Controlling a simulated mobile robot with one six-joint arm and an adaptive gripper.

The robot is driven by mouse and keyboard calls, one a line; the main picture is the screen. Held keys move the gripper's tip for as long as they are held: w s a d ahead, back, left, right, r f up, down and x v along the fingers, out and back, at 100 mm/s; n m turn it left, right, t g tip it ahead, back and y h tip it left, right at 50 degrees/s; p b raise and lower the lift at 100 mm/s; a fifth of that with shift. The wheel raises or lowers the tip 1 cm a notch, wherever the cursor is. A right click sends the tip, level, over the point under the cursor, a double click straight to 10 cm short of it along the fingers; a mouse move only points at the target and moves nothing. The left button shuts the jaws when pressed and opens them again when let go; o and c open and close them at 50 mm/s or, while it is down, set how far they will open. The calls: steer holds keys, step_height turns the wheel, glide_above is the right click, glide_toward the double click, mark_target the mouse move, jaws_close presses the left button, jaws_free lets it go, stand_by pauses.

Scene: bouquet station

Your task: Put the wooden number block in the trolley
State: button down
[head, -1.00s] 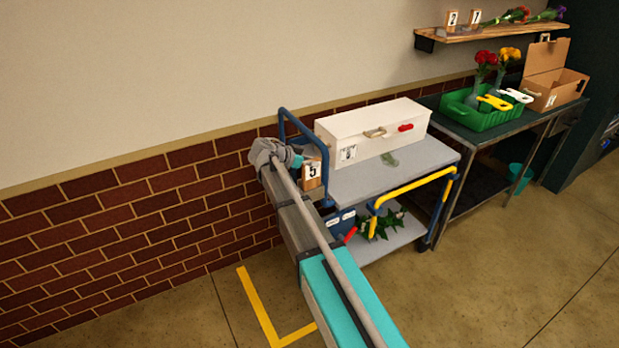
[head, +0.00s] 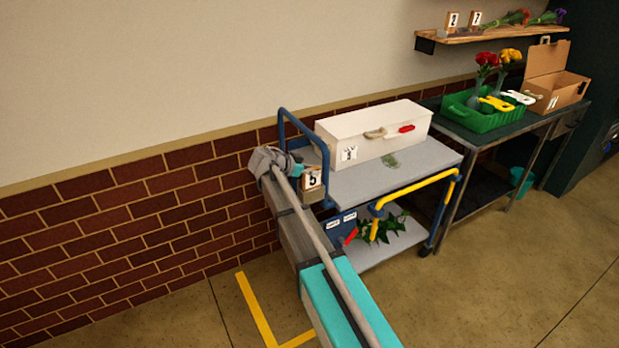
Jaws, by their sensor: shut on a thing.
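The wooden number block (head: 312,179) shows a white face with a black 5. My gripper (head: 298,170) is shut on it at the left end of the trolley, by the blue handle; its fingers are mostly hidden behind my wrist and the block. The block looks upright. I cannot tell whether it touches the trolley. The trolley (head: 350,186) has a grey top shelf, a lower shelf (head: 385,252), a blue handle at the left and a yellow rail at the front right.
A blue bin (head: 341,228) and greenery (head: 382,227) are on the lower shelf. A bench with a green tray (head: 487,113) stands at right.

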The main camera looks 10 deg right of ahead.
steer(key=shift+f, duration=0.45)
steer(key=c, duration=0.5)
jaws_free()
steer(key=shift+c, duration=0.2)
steer(key=shift+r, duration=0.2)
steer(key=shift+a+r, duration=0.15)
steer(key=shift+a, duration=0.05)
steer(key=p+v, duration=0.5)
steer(key=v, duration=0.6)
steer(key=shift+a+p, duration=0.25)
steer(key=shift+p, duration=0.05)
steer(key=shift+s, duration=0.15)
steer(key=s+d+f+n+g+y, duration=0.1)
steer(key=s+d+f+n+y, duration=0.2)
steer(key=s, duration=0.5)
steer(key=s+d+f+n+g+y, duration=0.1)
steer(key=s+d+f+n+y, duration=0.2)
steer(key=s+n, duration=0.3)
steer(key=s+d+f+n+g+y, duration=0.2)
steer(key=s+n+y, duration=0.3)
steer(key=s, duration=0.6)
steer(key=shift+s+d+f+y, duration=0.3)
steer(key=shift+d+f, duration=0.45)
steer(key=shift+f, duration=0.05)
